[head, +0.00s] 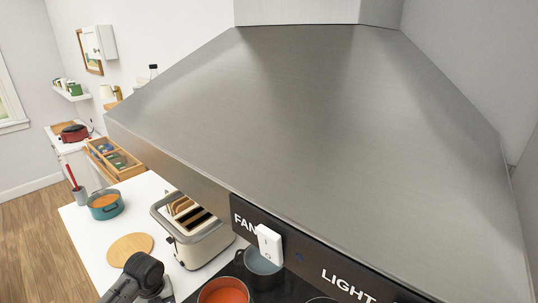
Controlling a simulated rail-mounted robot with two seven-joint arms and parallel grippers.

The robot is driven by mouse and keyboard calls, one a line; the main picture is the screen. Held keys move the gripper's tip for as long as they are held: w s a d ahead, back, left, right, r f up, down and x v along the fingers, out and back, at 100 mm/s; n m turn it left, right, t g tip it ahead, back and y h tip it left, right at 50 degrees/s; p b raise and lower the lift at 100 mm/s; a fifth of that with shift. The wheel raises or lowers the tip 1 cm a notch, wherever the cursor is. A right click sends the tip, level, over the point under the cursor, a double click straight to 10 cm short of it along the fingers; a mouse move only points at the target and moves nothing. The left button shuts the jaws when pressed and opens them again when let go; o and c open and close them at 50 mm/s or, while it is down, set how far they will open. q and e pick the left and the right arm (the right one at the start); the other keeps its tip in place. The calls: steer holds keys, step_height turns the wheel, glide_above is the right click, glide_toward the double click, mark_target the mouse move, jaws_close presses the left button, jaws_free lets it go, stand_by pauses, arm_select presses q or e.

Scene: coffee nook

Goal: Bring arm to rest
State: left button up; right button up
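A dark grey jointed part of one of my arms (145,272) shows at the bottom left, in front of the white counter (88,240). It bends at a rounded joint, and both ends run down out of the picture. I cannot tell which arm it belongs to. No gripper fingers show in the head view, so whether either gripper is open, shut or holding something is hidden.
A large steel range hood (300,110) fills the view, its FAN switch (268,243) at the front edge. Below are a toaster (200,240), a round wooden board (130,248), a blue pot (104,206), and an orange-filled pot (223,291) on the stove.

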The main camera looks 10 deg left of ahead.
arm_select(q)
steer(key=w+d+r+n+t+y, duration=0.1)
steer(key=d+r+n+t, duration=0.35)
steer(key=r+n, duration=0.5)
steer(key=w+d+r+n+t+y, duration=0.1)
steer(key=d+r+n+t, duration=0.5)
steer(key=n, duration=0.6)
steer(key=s+d+f+n+h, duration=0.1)
steer(key=s+d+f+n, duration=0.15)
steer(key=s, duration=1.05)
steer(key=s+d+f+n+g+h, duration=0.1)
steer(key=s+f+g, duration=0.3)
steer(key=s+f, duration=0.75)
steer(key=s+f+n+g, duration=0.25)
steer(key=s+f, duration=0.55)
steer(key=s, duration=0.6)
step_height(320, 180, up, 15)
steer(key=p, duration=1.4)
steer(key=shift+w+r+m+p, duration=0.2)
steer(key=shift+w+m+p, duration=0.1)
steer(key=shift+m, duration=0.05)
